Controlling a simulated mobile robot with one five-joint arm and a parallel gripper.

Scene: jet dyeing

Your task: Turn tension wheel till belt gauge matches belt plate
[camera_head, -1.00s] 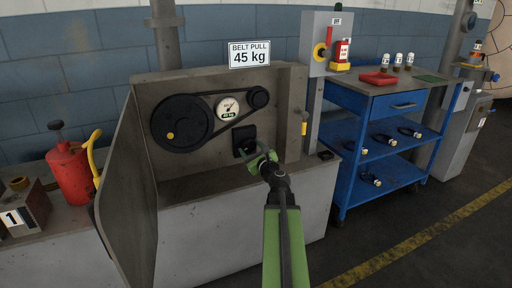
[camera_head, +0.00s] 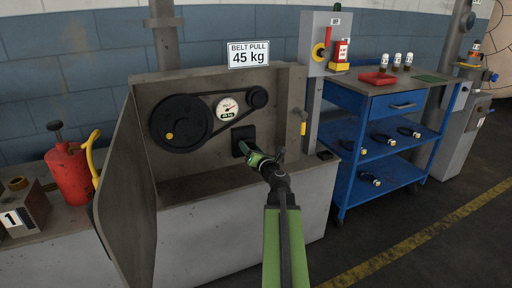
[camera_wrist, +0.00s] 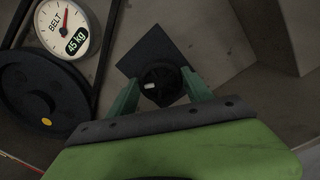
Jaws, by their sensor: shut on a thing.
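The belt plate (camera_head: 249,54) above the machine reads "BELT PULL 45 kg". The round white belt gauge (camera_head: 227,107) sits between the two belt pulleys. In the wrist view the gauge (camera_wrist: 67,27) has a red needle pointing nearly straight up, and its digital strip reads 45 kg. The dark tension wheel (camera_wrist: 162,84), with a small white mark, stands in front of a square black plate (camera_wrist: 150,55). My gripper (camera_wrist: 160,90) is shut on the wheel, one green finger on each side. In the head view my gripper (camera_head: 252,156) largely hides the wheel.
A large black pulley (camera_head: 181,123) and a smaller one (camera_head: 258,97) carry the belt. A metal side guard (camera_head: 130,190) stands left of them. A red can (camera_head: 69,172) is at far left. A blue cart (camera_head: 345,97) stands to the right.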

